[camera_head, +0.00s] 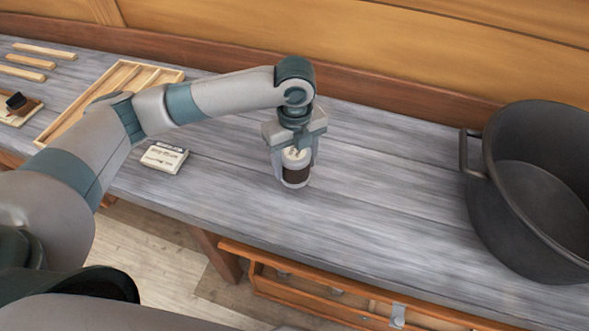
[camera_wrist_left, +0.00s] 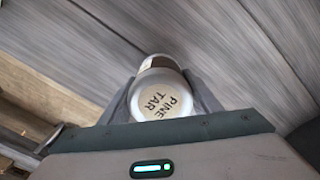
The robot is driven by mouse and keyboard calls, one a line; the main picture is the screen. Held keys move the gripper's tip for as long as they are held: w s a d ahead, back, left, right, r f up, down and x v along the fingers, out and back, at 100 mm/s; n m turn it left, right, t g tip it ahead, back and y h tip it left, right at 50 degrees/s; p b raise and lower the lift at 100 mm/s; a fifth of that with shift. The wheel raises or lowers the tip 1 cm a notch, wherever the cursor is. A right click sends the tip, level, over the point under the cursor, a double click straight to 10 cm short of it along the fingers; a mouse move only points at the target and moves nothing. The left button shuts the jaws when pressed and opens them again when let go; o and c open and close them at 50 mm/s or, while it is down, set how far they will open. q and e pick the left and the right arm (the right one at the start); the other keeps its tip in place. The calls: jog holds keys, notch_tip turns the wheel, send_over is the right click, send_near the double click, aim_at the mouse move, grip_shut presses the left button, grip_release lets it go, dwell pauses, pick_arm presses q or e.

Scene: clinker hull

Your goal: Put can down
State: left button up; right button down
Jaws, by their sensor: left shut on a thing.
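The can (camera_head: 295,174) is small, with a pale top and a dark brown band, and stands upright at the middle of the grey bench. In the left wrist view its lid (camera_wrist_left: 161,96) reads "PINE TAR". My left gripper (camera_head: 293,165) points down and is shut on the can, one finger on each side. The can's base is at or very close to the bench top (camera_head: 390,190); I cannot tell whether it touches. My right gripper is not in view.
A large dark pot (camera_head: 530,190) stands at the right. A small white labelled block (camera_head: 165,157) lies left of the can. A wooden tray (camera_head: 112,85) and several wooden strips (camera_head: 30,61) lie at the far left. The bench's front edge is near, with an open drawer (camera_head: 330,290) below.

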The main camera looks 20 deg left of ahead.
aim_at(295, 151)
pick_arm(q)
notch_tip(295, 151, down, 3)
jog(key=shift+r+p, duration=0.1)
jog(key=shift+p, duration=0.55)
jog(key=shift+f, duration=0.35)
jog(key=shift+f, duration=0.15)
jog(key=o, duration=1.4)
notch_tip(295, 151, up, 11)
jog(key=b, duration=0.3)
jog(key=shift+f+b, duration=0.1)
jog(key=shift+b, duration=0.2)
jog(key=shift+r, duration=0.75)
